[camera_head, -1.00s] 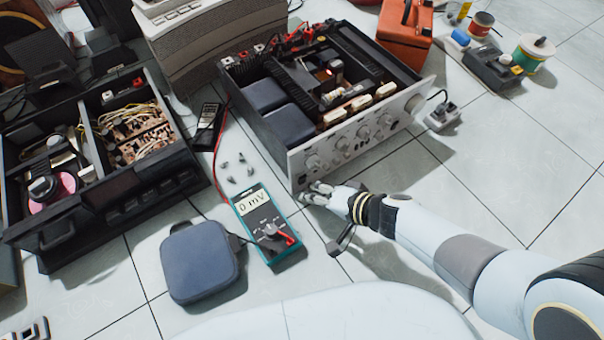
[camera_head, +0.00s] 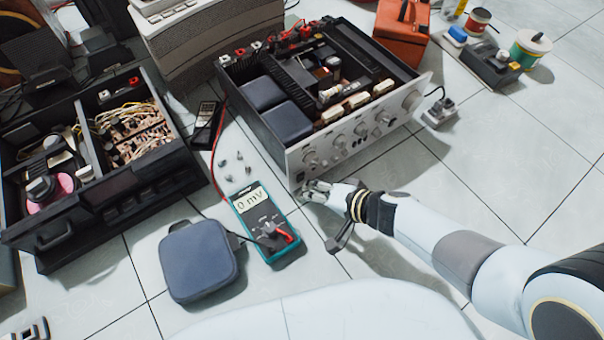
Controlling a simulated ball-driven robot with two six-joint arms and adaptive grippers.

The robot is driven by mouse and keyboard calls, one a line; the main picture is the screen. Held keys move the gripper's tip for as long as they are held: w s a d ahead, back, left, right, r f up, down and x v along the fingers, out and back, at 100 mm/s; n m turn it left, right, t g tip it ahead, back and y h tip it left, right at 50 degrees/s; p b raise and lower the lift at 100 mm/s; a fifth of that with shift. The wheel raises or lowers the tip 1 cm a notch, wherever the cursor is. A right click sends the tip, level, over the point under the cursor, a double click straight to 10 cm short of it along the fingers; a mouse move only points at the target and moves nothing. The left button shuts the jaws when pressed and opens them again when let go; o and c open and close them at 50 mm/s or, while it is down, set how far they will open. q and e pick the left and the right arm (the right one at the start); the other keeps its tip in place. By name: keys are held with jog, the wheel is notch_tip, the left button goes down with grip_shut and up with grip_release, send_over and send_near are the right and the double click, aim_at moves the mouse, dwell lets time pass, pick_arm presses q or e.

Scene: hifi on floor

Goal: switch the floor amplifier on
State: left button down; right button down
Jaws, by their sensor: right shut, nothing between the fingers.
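The floor amplifier (camera_head: 372,137) stands open-topped on the tiles, its silver front panel with several knobs facing the lower right. My right arm comes in from the right. My right gripper (camera_head: 304,188) is shut and empty at the lower left corner of the front panel. Its fingertips are close to the panel; I cannot tell whether they touch it. The gripper hides part of that corner, and no lit lamp shows on the panel. My left gripper is not in view.
A teal multimeter (camera_head: 264,222) with a red lead and a blue-grey pouch (camera_head: 200,261) lie left of my gripper. A black opened unit (camera_head: 104,203) stands at the left. An orange toolbox (camera_head: 403,32) stands behind the amplifier.

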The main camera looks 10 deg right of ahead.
jog(key=shift+w, duration=0.1)
jog(key=shift+w+a+r, duration=0.1)
jog(key=shift+w+a, duration=0.05)
jog(key=shift+w, duration=0.15)
jog(key=shift+w, duration=0.3)
dwell(0.6)
dwell(0.4)
jog(key=shift+s+d, duration=0.2)
jog(key=shift+s, duration=0.55)
